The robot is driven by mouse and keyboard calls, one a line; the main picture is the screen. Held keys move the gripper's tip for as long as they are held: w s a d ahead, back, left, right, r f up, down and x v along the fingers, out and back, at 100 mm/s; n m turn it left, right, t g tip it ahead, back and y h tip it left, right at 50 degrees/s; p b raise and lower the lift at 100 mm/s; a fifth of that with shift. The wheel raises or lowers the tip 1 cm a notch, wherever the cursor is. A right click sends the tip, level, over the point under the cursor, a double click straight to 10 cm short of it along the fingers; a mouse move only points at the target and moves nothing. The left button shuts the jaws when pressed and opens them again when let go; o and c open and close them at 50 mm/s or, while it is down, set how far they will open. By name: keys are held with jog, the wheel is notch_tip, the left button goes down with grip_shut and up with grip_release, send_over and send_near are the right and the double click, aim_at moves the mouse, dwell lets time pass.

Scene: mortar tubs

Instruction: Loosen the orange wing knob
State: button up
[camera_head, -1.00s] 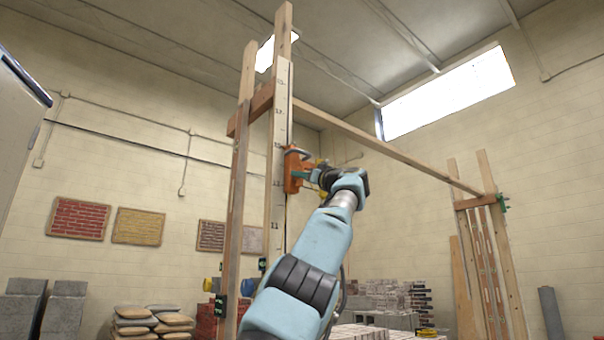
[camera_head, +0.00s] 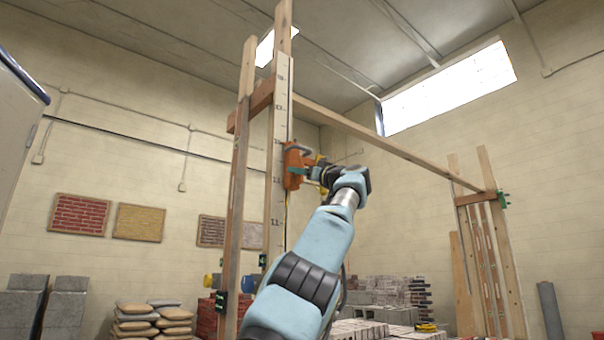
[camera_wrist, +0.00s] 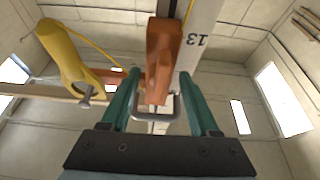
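An orange part (camera_wrist: 162,58), seemingly the wing knob or its bracket, is in the wrist view in front of the measuring board. It lies between the two teal fingers of my gripper (camera_wrist: 160,82). The fingers are apart, one on each side of it; I cannot tell whether either touches it. A grey U-shaped metal loop (camera_wrist: 155,117) shows between the fingers, nearer the palm. In the head view the orange clamp (camera_head: 292,167) sits on the upright, with my gripper (camera_head: 306,171) at its right side. Which piece is the knob is hard to tell.
A yellow part (camera_wrist: 68,52) with a grey bolt is left of my gripper. The measuring board (camera_wrist: 200,30) stands behind the orange part. A long wooden beam (camera_head: 380,145) runs to a second frame at right. Bags (camera_head: 150,320) and blocks lie low, away from my gripper.

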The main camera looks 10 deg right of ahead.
jog(key=b+v, duration=0.7)
jog(key=v, duration=0.3)
jog(key=shift+s, duration=0.4)
jog(key=shift+d+f, duration=0.1)
jog(key=shift+d, duration=0.05)
